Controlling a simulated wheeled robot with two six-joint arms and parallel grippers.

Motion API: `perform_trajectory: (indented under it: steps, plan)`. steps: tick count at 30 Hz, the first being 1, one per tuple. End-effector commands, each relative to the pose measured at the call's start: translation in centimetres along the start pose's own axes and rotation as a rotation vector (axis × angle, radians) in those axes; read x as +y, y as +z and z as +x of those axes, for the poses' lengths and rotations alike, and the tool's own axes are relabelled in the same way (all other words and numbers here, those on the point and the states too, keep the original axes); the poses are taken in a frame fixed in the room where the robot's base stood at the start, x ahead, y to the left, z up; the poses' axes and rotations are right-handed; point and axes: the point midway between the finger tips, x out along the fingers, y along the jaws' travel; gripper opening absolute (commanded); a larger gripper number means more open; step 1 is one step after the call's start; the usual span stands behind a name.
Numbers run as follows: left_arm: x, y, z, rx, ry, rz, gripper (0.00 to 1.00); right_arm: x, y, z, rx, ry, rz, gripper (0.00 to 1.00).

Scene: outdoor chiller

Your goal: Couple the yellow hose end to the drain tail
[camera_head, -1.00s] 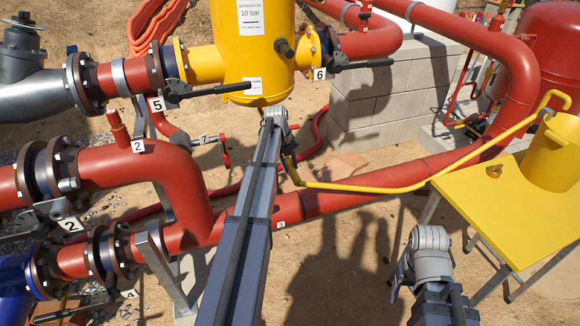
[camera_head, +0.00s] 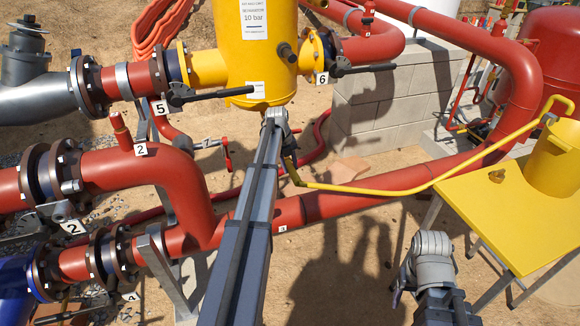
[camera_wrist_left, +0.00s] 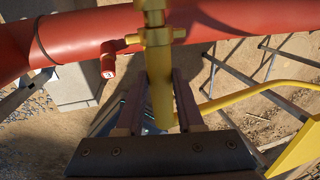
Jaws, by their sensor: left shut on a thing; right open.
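The yellow hose (camera_head: 385,190) runs from the yellow bucket (camera_head: 556,157) to my left gripper (camera_head: 286,146), under the yellow separator (camera_head: 255,50). In the left wrist view, my left gripper (camera_wrist_left: 158,82) is shut on the yellow hose end (camera_wrist_left: 161,95), which stands between its two fingers. A yellow fitting with side lugs (camera_wrist_left: 155,36) continues straight beyond the fingers. I cannot tell where the hose end stops and the drain tail begins, or whether they are joined. In the head view my gripper hides this spot. My right gripper (camera_head: 428,265) is open, low at centre right, apart from the hose.
A large red pipe (camera_head: 345,200) crosses behind the left gripper. A small valve with a red handle (camera_head: 226,154) is left of it. The yellow table (camera_head: 520,215) is at right, with a small brass piece (camera_head: 497,176). Bare ground (camera_head: 340,265) lies between my arms.

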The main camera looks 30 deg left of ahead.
Motion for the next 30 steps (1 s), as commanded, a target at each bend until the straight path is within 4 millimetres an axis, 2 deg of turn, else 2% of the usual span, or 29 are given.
perform_trajectory:
  steps: [19,20,27,29,30]
  plan:
    - [0.0,1.5,0.0,0.000,0.000,0.000,0.00,0.0,0.0,0.0,0.000,0.000,0.000,0.66]
    - [0.0,1.5,0.0,0.000,0.000,0.000,0.37,0.0,0.0,0.0,0.000,0.000,0.000,0.66]
    - [0.0,1.4,0.0,0.000,0.000,0.000,0.64,0.0,0.0,0.0,0.000,0.000,0.000,0.66]
    - [0.0,1.4,0.0,0.000,0.000,0.000,0.71,0.0,0.0,0.0,0.000,0.000,0.000,0.66]
    - [0.0,1.4,0.0,0.000,0.000,0.000,0.71,0.0,0.0,0.0,0.000,0.000,0.000,0.66]
